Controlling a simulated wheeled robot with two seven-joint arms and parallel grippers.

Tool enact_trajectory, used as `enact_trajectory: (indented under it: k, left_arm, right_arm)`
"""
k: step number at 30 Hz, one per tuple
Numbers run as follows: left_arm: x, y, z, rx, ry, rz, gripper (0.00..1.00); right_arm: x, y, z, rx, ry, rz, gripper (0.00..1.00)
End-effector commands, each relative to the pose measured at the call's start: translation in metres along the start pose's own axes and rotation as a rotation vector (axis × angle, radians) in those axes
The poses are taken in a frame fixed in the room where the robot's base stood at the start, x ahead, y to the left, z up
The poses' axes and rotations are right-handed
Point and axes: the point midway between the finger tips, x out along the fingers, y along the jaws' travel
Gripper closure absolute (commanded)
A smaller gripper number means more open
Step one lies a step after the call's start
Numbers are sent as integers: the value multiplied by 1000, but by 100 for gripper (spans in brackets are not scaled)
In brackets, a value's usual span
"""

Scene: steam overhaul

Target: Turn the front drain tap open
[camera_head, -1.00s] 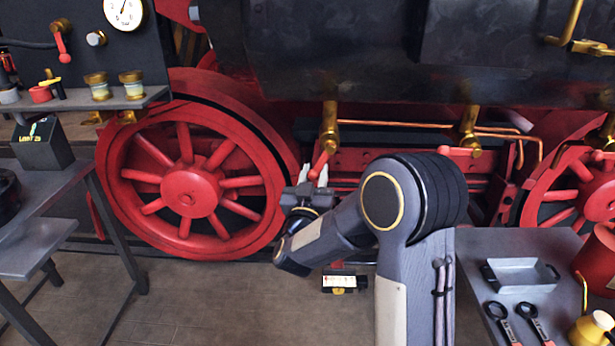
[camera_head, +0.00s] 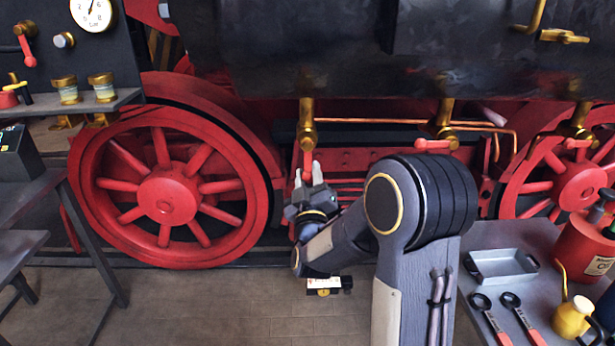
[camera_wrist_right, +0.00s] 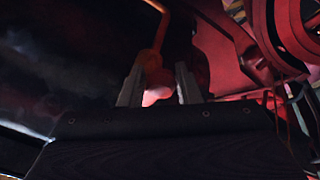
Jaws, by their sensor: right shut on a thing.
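A brass drain tap (camera_head: 307,128) hangs under the dark boiler side, above and right of the big red wheel. Its red lever (camera_head: 307,158) points almost straight down. My right gripper (camera_head: 309,176) is at the lower end of this lever, shut on it from below. In the right wrist view the red lever's rounded end (camera_wrist_right: 155,92) sits between my two pale fingers. Two more brass taps stand to the right, a middle one (camera_head: 443,122) and a right one (camera_head: 579,122), both with red levers lying sideways. My left gripper is not in view.
A large red spoked wheel (camera_head: 165,200) is close on the left, another red wheel (camera_head: 570,185) on the right. A grey table (camera_head: 500,240) at the lower right holds a tray, wrenches and an oil can. A copper pipe (camera_head: 400,122) runs behind the taps.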

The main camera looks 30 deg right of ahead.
Motion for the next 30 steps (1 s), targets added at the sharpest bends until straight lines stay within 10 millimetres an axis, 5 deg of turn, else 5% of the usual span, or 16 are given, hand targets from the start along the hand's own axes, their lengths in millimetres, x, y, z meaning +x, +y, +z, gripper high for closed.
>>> enact_trajectory:
  k: [9,10,13,23,30]
  left_arm:
    - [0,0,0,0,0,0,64]
    - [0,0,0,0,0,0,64]
    - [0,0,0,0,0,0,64]
    - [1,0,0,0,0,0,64]
    - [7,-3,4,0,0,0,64]
  right_arm:
    - [0,-2,-1,-4,4,-7,100]
    - [0,-2,-1,-4,3,-7,66]
    - [0,-2,-1,-3,2,-5,54]
    - [-4,-1,0,-1,0,-3,54]
    - [-42,-2,1,1,0,-6,54]
